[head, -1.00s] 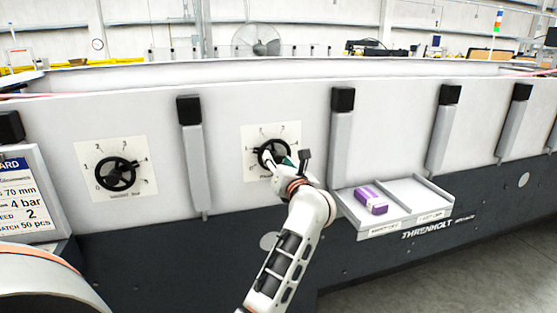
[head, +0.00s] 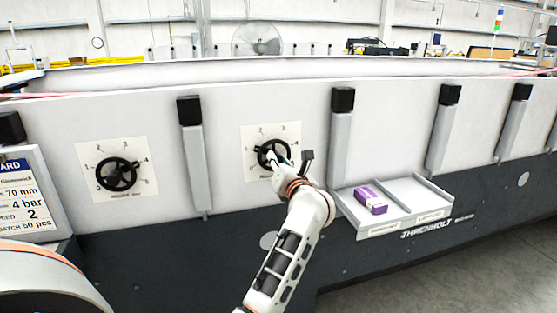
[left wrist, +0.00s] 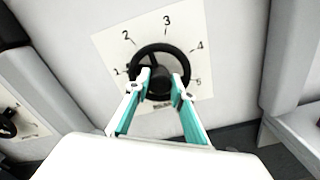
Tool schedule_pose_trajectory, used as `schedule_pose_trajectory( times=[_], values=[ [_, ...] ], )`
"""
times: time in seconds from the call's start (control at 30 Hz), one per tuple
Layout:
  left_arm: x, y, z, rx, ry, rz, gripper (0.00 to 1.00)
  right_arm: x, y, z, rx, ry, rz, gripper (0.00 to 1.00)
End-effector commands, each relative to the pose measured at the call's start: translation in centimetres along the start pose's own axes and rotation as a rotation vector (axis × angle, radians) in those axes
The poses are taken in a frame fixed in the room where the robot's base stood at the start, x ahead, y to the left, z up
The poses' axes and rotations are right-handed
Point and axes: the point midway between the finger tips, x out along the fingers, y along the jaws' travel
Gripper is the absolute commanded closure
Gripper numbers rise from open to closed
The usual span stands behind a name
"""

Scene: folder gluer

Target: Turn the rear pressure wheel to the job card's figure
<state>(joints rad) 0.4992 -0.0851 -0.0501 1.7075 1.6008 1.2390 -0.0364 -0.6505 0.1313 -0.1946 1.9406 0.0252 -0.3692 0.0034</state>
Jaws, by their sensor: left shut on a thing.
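The black handwheel (head: 262,154) under my left gripper sits on a white dial plate with figures on a printed arc. In the left wrist view this wheel (left wrist: 165,50) shows the figures 1 to 5 around it. My left gripper (head: 277,158) reaches it from the lower right and is shut on the wheel, its two fingers (left wrist: 160,82) over the lower half. I cannot make out which figure the wheel points at. The job card (head: 25,200) at the left edge, partly cut off, reads 70 mm, 4 bar, 2 and 50 pcs. My right gripper is not in view.
A second black handwheel (head: 116,173) on its own dial plate is to the left. Grey upright posts (head: 194,160) with black caps stand out from the panel. A grey tray (head: 405,195) with a purple box (head: 370,200) is right of my left arm.

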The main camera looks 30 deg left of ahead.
Motion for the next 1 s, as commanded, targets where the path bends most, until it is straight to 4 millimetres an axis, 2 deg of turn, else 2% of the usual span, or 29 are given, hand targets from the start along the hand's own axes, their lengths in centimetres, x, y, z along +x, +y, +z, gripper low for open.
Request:
schedule_pose_trajectory(
  times=[0.33, 1.0],
  values=[
    [0.0, -0.1, -0.1, 0.295, 0.003, -0.002, 0.98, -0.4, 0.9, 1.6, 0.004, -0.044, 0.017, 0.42],
    [0.0, -0.1, -0.1, 0.932, 0.004, -0.003, 0.98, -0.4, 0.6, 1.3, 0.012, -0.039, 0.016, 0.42]
  ],
)
